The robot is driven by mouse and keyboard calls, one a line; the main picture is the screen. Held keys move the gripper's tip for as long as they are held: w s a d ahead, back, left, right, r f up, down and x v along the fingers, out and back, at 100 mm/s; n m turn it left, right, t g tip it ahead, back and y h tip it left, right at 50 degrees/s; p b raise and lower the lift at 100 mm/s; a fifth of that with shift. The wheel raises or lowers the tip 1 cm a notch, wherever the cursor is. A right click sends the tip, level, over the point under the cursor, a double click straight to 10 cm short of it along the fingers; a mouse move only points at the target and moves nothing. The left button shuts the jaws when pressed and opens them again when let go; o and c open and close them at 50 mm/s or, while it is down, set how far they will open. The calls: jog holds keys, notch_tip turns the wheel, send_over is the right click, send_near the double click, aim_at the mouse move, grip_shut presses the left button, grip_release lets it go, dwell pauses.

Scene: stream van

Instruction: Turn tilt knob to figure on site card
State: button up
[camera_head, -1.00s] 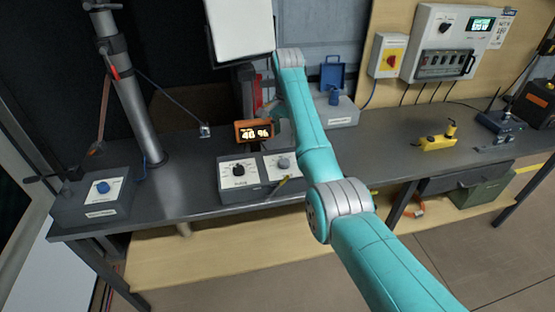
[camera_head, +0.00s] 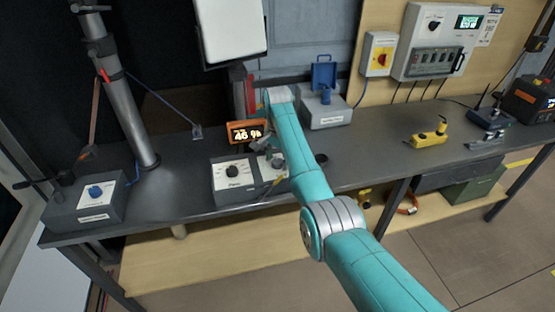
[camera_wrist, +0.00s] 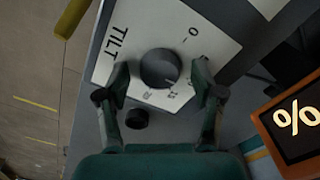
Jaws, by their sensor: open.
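The tilt knob (camera_wrist: 160,68) is a dark round knob on a white panel (camera_wrist: 110,62) marked TILT in the wrist view. A 0 shows at one end of its scale; the other figures are small and partly covered. My gripper (camera_wrist: 160,80) is open, with one finger on each side of the knob; I cannot tell whether they touch it. In the head view my gripper (camera_head: 272,157) is over the right part of the control box (camera_head: 240,203), mostly hiding the tilt panel. An orange-framed display (camera_head: 247,131) reads about 46 %. I cannot identify the site card.
A second black knob (camera_head: 232,172) is on the control box's left panel. A grey box with a blue knob (camera_head: 95,191) stands at the bench's left end, near a metal mast (camera_head: 128,100). A yellow device (camera_head: 430,137) lies to the right. The bench between is mostly clear.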

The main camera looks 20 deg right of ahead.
jog(key=c, duration=1.1)
jog(key=shift+c, duration=0.2)
jog(key=shift+n, duration=0.4)
jog(key=n, duration=0.2)
jog(key=shift+n, duration=0.4)
jog(key=n, duration=0.4)
jog(key=shift+n, duration=0.3)
jog(key=n, duration=0.3)
jog(key=shift+n, duration=2.3)
